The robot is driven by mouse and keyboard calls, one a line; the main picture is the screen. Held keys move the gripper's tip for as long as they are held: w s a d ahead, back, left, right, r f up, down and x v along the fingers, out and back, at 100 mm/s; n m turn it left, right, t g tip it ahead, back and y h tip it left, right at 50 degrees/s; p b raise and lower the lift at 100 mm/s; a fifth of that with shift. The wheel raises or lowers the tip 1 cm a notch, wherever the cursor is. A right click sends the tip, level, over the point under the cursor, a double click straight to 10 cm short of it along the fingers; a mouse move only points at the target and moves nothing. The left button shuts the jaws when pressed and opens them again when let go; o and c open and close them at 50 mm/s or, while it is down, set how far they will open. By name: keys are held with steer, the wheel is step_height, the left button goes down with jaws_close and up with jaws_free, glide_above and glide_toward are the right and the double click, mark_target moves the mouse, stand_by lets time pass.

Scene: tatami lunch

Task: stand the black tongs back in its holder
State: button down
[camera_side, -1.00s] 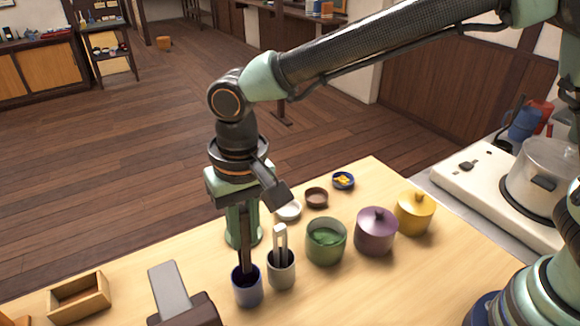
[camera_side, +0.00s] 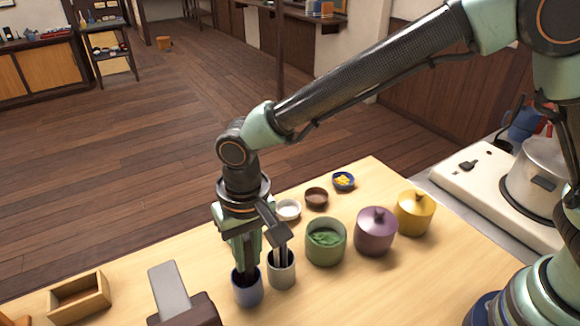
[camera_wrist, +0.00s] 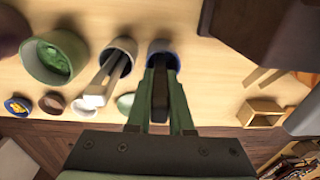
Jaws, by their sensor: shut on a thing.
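The black tongs (camera_wrist: 160,95) are upright between my gripper's fingers, and in the side view their dark shaft (camera_side: 245,262) runs down into the mouth of a blue cup-shaped holder (camera_side: 248,292). The holder's rim also shows in the wrist view (camera_wrist: 163,44). My gripper (camera_side: 246,257) is shut on the tongs just above the holder. In the wrist view its green fingers (camera_wrist: 162,80) flank the tongs, with the tips close to the holder's rim. The lower end of the tongs is hidden inside the holder.
A grey cup (camera_side: 282,275) with pale tongs stands close beside the holder. A green bowl (camera_side: 325,248), a purple lidded pot (camera_side: 375,238) and a yellow pot (camera_side: 415,215) stand to the right. A dark block with a grey slab (camera_side: 172,288) is at front left, near a wooden box (camera_side: 80,297).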

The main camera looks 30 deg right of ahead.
mark_target(245, 237)
steer(key=shift+f, duration=0.5)
stand_by(0.3)
steer(key=shift+c, duration=0.9)
jaws_free()
steer(key=shift+r, duration=0.1)
steer(key=shift+r, duration=3.4)
steer(key=shift+d, duration=0.1)
